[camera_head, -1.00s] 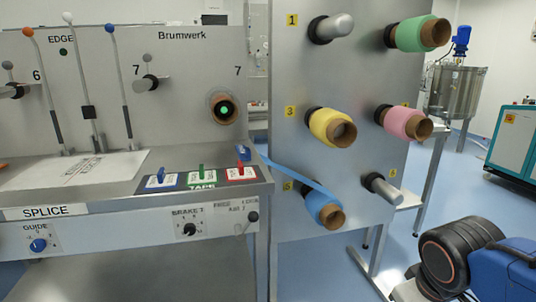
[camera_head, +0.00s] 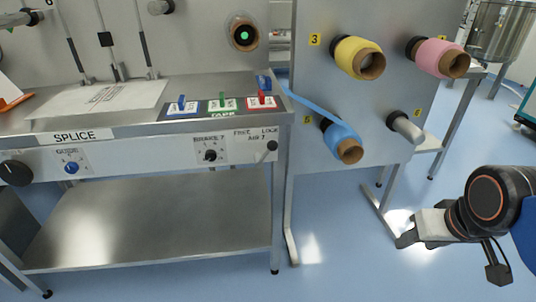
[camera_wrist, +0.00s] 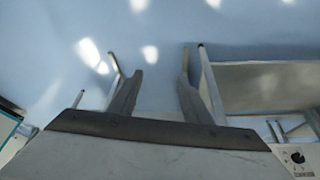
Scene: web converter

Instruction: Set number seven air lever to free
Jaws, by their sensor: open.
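The number seven air lever (camera_head: 272,146) is a small lever with a dark round knob, at the right end of the bench's front panel in the head view. It tilts up and right, its knob near the word LOCK; FREE is printed to the left and AIR 7 below. My gripper (camera_head: 402,242) is at the right of the head view, well right of the lever and lower in the picture. In the wrist view my gripper (camera_wrist: 161,74) has its two dark fingers spread, with nothing between them. I cannot make out the lever in the wrist view.
The BRAKE 7 knob (camera_head: 210,155) is left of the lever. A blue web runs from the bench corner to the blue roll (camera_head: 341,143) on the roll stand. The stand's legs (camera_head: 291,225) rise between bench and gripper. Open blue floor (camera_head: 340,265) lies in front.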

